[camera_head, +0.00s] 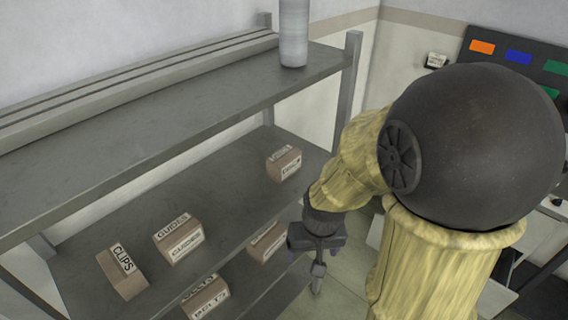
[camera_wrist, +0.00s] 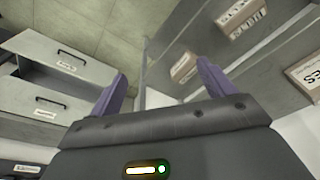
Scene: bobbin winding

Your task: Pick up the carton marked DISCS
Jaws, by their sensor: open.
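I cannot read the word DISCS on any carton. Two cartons in the head view have labels too small to read: one (camera_head: 284,164) on the middle shelf's right end, and one (camera_head: 267,243) lower down, left of my gripper. My gripper (camera_head: 304,268) hangs open and empty in front of the shelving's right end, fingers pointing down. The wrist view shows its two purple fingers (camera_wrist: 162,76) apart with nothing between them. That view also shows a small carton (camera_wrist: 183,67) beyond the right finger, another (camera_wrist: 242,16) above it, and a cut-off carton (camera_wrist: 304,76) at the right edge.
Cartons marked CLIPS (camera_head: 122,273) and GUIDES (camera_head: 179,240) stand on the middle shelf (camera_head: 225,205); one marked BELTS (camera_head: 206,298) is below. A grey cylinder (camera_head: 293,35) stands on the top shelf. The wrist view shows drawers (camera_wrist: 62,62) at left. Shelf edges and posts are close to my arm.

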